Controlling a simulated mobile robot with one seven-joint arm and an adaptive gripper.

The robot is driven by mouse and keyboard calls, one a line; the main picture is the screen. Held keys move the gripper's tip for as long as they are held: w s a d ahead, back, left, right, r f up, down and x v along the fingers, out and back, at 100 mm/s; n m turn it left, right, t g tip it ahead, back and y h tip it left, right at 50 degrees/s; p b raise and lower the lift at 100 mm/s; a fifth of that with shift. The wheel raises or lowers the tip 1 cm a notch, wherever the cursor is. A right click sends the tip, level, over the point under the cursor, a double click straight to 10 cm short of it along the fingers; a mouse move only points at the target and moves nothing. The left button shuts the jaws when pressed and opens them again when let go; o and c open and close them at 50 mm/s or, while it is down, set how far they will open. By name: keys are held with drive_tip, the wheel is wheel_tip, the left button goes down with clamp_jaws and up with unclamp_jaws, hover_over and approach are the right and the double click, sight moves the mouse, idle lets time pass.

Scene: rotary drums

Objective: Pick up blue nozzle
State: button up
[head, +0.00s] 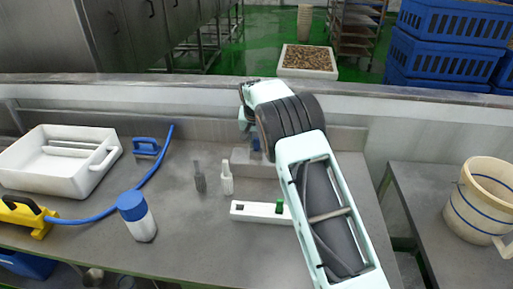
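A small blue piece (256,144) shows just left of my arm's wrist, at the back of the steel counter; it may be the blue nozzle, but it is mostly hidden and I cannot tell its shape. My gripper (245,121) is at the far end of my pale green arm, above the back of the counter near this blue piece. The wrist hides most of it, and its fingers cannot be made out. A blue block-like tool (147,147) lies beside the hose.
The steel counter (190,235) also holds a white tub (28,160), a blue-capped bottle (138,218), grey (199,178) and white (227,180) small bottles, and a white block (258,211) beside my arm. A cream bucket (480,200) stands right. The counter's front middle is clear.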

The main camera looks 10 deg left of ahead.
clamp_jaws()
drive_tip(key=shift+r, duration=0.1)
drive_tip(key=shift+r, duration=0.6)
drive_tip(key=s+d+r+b, duration=0.4)
drive_tip(key=s+r+b, duration=0.1)
drive_tip(key=s+r, duration=0.6)
drive_tip(key=shift+s+r, duration=0.3)
drive_tip(key=shift+s, duration=0.9)
wheel_tip(320, 180, up, 6)
drive_tip(key=p, duration=0.4)
drive_tip(key=shift+p, duration=0.3)
